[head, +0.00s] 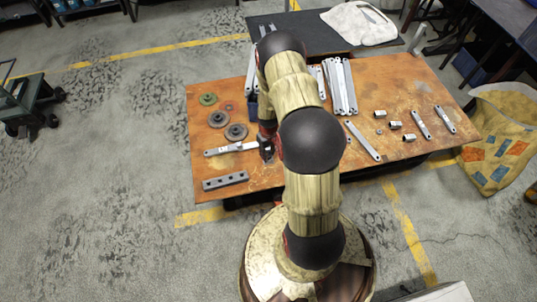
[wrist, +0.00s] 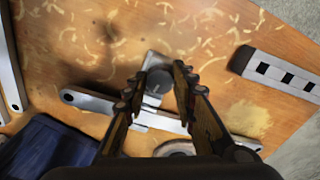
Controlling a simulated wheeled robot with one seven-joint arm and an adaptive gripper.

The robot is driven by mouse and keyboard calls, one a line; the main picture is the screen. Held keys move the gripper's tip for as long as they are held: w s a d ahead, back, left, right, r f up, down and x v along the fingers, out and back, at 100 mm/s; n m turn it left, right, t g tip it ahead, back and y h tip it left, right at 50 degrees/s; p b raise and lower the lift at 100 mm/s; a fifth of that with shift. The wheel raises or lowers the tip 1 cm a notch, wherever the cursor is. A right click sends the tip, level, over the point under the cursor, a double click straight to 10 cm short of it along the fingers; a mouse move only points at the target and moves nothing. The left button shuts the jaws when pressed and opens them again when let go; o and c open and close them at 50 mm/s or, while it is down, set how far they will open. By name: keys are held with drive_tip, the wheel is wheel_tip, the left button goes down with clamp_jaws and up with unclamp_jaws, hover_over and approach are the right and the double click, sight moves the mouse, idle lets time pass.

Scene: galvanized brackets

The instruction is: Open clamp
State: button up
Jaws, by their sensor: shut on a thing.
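The clamp (wrist: 152,88) seems to be the small grey piece with a round dark knob and pale plate between my fingertips in the wrist view. It sits at the pale flat bar (wrist: 95,102), which has holes at its ends; I cannot tell whether its jaw is open. My gripper (wrist: 158,78) is closed about the knob, one finger on each side. In the head view my gripper (head: 266,148) is low over the wooden table (head: 290,178), at the right end of the flat bar (head: 228,150). My arm hides part of the table there.
A grey block with square holes (head: 226,181) lies near the table's front edge. A blue bin (wrist: 48,150) is close by in the wrist view. Long brackets (head: 342,85) and small fittings (head: 395,125) lie to the right.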

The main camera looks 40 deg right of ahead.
drive_tip(key=n, duration=0.3)
drive_tip(key=shift+n, duration=0.3)
drive_tip(key=o, duration=1)
drive_tip(key=shift+o, duration=0.2)
drive_tip(key=m, duration=1.8)
